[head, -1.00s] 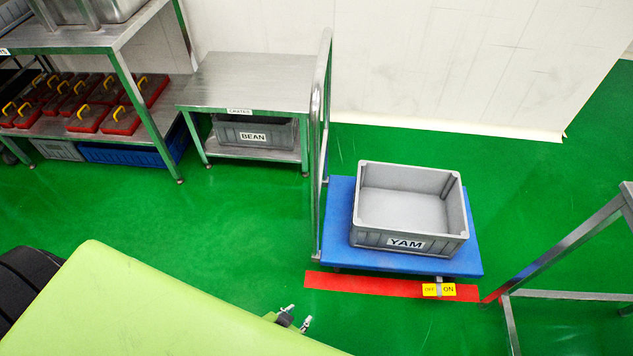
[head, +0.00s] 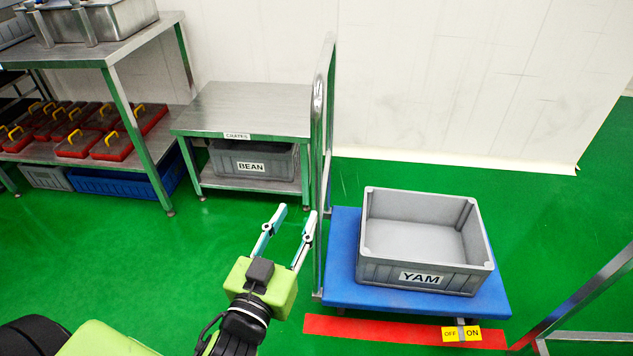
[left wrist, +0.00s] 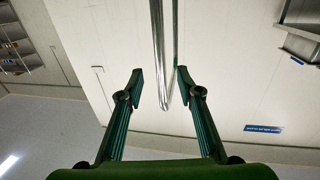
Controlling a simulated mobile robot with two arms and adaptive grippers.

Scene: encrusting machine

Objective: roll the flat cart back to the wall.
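The flat cart has a blue deck (head: 345,262) and a tall metal push handle (head: 322,120) at its left end. It stands on the green floor, its front edge beside a red floor strip, with floor between it and the white wall (head: 450,90). A yellow OFF/ON label (head: 461,334) shows at its front. My left gripper (head: 296,211) is open and empty, just left of the handle. In the left wrist view the handle (left wrist: 158,45) appears between the open fingers (left wrist: 160,77), beyond them; contact does not show. My right gripper is out of view.
A grey YAM crate (head: 421,276) rides on the deck. A steel table (head: 250,108) with a BEAN crate (head: 254,163) below stands left of the handle. Shelving (head: 150,120) is farther left, and a metal frame (head: 585,295) is at right. Floor behind the cart is clear.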

